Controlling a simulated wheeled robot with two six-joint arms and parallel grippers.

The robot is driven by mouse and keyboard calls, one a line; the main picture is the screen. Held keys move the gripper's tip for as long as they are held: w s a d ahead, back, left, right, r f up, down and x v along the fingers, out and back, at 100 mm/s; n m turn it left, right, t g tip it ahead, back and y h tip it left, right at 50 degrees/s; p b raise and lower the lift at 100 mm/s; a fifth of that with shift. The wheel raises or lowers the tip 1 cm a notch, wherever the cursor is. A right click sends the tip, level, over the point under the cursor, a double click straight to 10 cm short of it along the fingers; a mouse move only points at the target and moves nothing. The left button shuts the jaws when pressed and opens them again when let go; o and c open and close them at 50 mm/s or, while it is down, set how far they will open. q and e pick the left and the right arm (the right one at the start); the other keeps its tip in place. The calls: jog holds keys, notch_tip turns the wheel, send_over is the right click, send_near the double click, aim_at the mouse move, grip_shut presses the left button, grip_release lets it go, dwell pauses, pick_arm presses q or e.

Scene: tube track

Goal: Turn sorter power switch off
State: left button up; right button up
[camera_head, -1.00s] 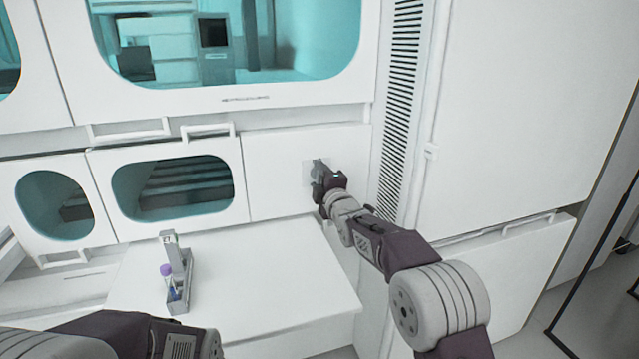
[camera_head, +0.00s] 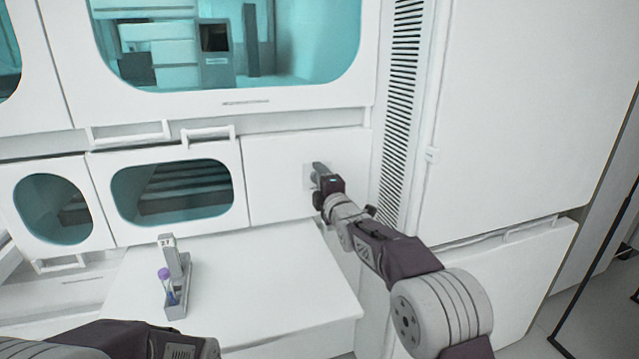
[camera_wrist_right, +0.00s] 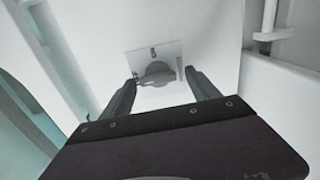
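The power switch (camera_wrist_right: 158,72) is a grey round knob on a pale square plate on the white machine front. It shows in the right wrist view just beyond my right fingertips. In the head view the switch plate (camera_head: 308,175) is mostly hidden behind my right gripper (camera_head: 318,172). In the right wrist view the two dark fingers of my right gripper (camera_wrist_right: 158,84) are apart, one on each side of the knob, with nothing held. I cannot tell whether they touch it. My left arm shows at the lower left of the head view; its gripper is out of the picture.
A white shelf (camera_head: 270,265) below the panel carries a small grey rack (camera_head: 176,311) with a purple-capped tube (camera_head: 165,275). A vent grille (camera_head: 400,90) and a white cabinet (camera_head: 520,110) stand to the right. Door handles (camera_head: 208,133) stick out left of the switch.

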jog(key=v, duration=0.9)
jog(key=shift+r, duration=0.1)
